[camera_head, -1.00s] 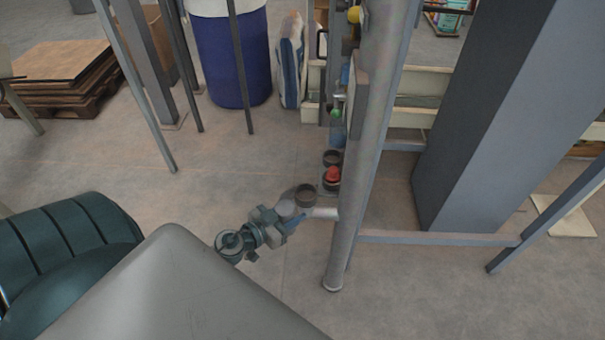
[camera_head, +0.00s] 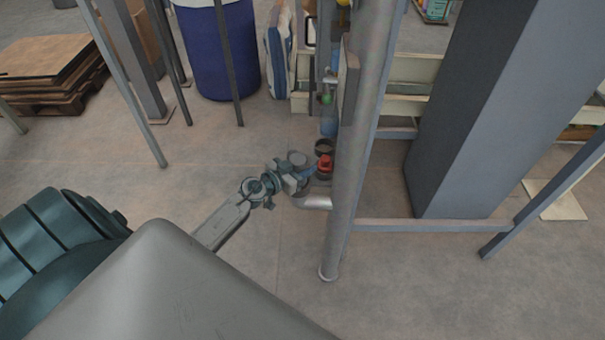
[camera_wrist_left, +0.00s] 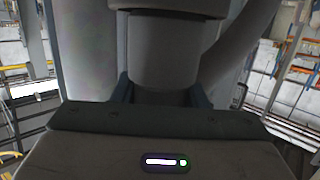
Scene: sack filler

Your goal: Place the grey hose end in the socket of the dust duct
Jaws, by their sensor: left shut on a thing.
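My left gripper (camera_head: 303,177) reaches in from the left, close to the grey pipe of the dust duct (camera_head: 347,170). It is shut on a grey round piece, which I take to be the grey hose end (camera_head: 297,158). In the left wrist view the hose end (camera_wrist_left: 165,50) is a thick grey cylinder with a wider collar, between the blue-grey fingers. A short bent stub (camera_head: 314,203) leaves the duct just below the gripper. The socket's mouth is hidden behind the gripper, so I cannot tell whether hose end and socket touch. My right gripper is out of view.
A red piece (camera_head: 325,163) in a dark ring and another dark ring (camera_head: 324,147) sit beside the duct, close to the gripper. A blue drum (camera_head: 216,50) and thin posts stand behind. A broad grey column (camera_head: 475,110) stands right.

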